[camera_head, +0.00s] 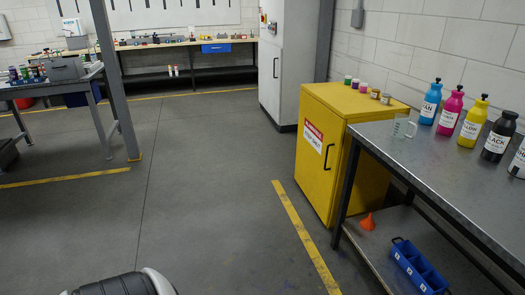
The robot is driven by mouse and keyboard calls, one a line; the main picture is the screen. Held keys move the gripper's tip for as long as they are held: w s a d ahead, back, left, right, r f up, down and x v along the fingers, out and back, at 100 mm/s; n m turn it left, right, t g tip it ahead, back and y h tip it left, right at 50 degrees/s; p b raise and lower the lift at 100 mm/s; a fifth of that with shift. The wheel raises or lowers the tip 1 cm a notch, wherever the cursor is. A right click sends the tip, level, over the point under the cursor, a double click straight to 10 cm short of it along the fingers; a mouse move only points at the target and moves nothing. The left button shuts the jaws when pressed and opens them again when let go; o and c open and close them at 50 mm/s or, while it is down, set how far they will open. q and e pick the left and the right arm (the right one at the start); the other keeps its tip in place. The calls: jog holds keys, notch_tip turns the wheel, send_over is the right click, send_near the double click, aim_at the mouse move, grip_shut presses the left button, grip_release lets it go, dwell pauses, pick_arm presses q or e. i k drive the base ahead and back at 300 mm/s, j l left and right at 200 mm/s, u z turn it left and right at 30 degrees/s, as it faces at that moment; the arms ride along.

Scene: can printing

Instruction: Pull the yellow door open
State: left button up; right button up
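A yellow cabinet (365,103) stands right of centre in the head view, beside the metal table. Its yellow door (310,172) faces left and looks shut. The door has a red and white label (313,136) and a black vertical handle (328,157) near its right edge. The table's leg stands just right of the door. Neither of my grippers shows in this view.
The metal table (440,170) at right holds ink bottles, including a cyan one (430,103), and a clear beaker (402,128). Its lower shelf has an orange funnel (368,222) and a blue bin (418,268). The grey floor (190,200) before the door is clear.

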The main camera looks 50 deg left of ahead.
aim_at(320, 130)
jog(key=u, duration=1.25)
jog(key=z, duration=0.35)
jog(key=i+j+z, duration=0.75)
